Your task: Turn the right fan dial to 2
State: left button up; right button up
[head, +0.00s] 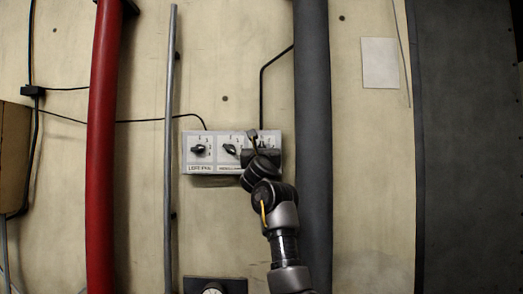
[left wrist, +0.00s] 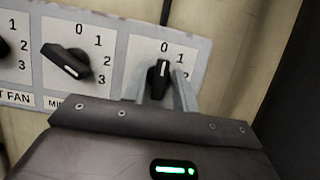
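A grey panel (head: 206,135) on the wall carries three black dials in a row. The right dial (left wrist: 158,78) has its white mark pointing up, at about 0, on a scale of 0 to 3. My left gripper (left wrist: 163,88) has one finger on each side of this dial; the fingers are apart, and firm contact is not clear. In the head view, my left gripper (head: 262,146) covers most of the right dial. The middle dial (left wrist: 66,60) has its mark toward 3. The left dial (head: 200,149) is partly cut off in the left wrist view. My right gripper is not seen.
A thick grey pipe (head: 313,130) runs vertically just right of the panel. A thin grey pipe (head: 170,120) and a red pipe (head: 103,140) stand to the left. A black cable (head: 263,85) rises above the panel. A dark box (head: 230,286) sits below.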

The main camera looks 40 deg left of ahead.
pick_arm(q)
jog(key=m+h+b, duration=0.1)
jog(key=m+b, duration=0.1)
jog(key=m, duration=0.2)
jog(key=m+t+h+b, duration=0.1)
jog(key=m+h+b, duration=0.1)
jog(key=m, duration=0.2)
jog(key=m+t+h+b, duration=0.1)
jog(key=m+h+b, duration=0.1)
jog(key=m, duration=0.2)
jog(key=shift+s+a, duration=0.1)
jog(key=m+h, duration=0.2)
jog(key=m, duration=0.1)
jog(key=shift+r, duration=0.1)
jog(key=shift+m+g+h, duration=0.4)
jog(key=shift+m, duration=0.9)
jog(key=shift+m+g+h, duration=0.4)
jog(key=shift+m, duration=0.9)
jog(key=o, duration=0.6)
